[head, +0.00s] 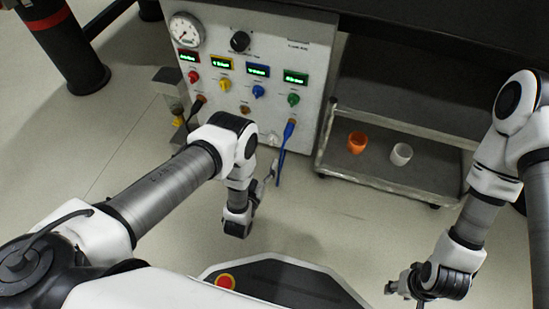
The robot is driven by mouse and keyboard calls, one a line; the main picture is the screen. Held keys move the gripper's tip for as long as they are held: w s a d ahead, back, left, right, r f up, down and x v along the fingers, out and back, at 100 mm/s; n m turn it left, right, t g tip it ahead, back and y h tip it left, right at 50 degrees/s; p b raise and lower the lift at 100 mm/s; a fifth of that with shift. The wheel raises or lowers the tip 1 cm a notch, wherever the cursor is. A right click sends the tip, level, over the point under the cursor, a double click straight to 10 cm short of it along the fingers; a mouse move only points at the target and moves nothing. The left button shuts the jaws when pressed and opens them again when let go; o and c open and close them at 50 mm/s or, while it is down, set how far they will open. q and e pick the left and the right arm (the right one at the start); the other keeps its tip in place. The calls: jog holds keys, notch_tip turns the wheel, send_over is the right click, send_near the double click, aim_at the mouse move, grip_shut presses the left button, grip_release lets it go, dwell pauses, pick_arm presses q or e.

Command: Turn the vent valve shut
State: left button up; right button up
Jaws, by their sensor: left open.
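A white instrument panel (312,65) stands at the back. It bears a large black knob (240,41) and smaller red (193,77), yellow (225,85), blue (258,91) and green (293,99) knobs, each below a lit green display. The labels are too small to read, so I cannot tell which control is the vent valve. My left gripper (268,174) is open in front of the panel's lower edge, below the knobs. It appears apart from them. My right gripper (400,287) is low at the right, far from the panel; its fingers are too small to judge.
A round gauge (186,30) is at the panel's top left. A blue fitting (287,133) hangs near my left gripper. A grey cart (345,173) at right holds an orange cup (357,142) and a white cup (401,154).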

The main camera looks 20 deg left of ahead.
aim_at(271, 143)
pick_arm(q)
jog(key=w+b, duration=0.3)
jog(key=w, duration=0.4)
jog(key=shift+w+d+r, duration=0.1)
jog(key=shift+w, duration=0.25)
jog(key=c, duration=1.2)
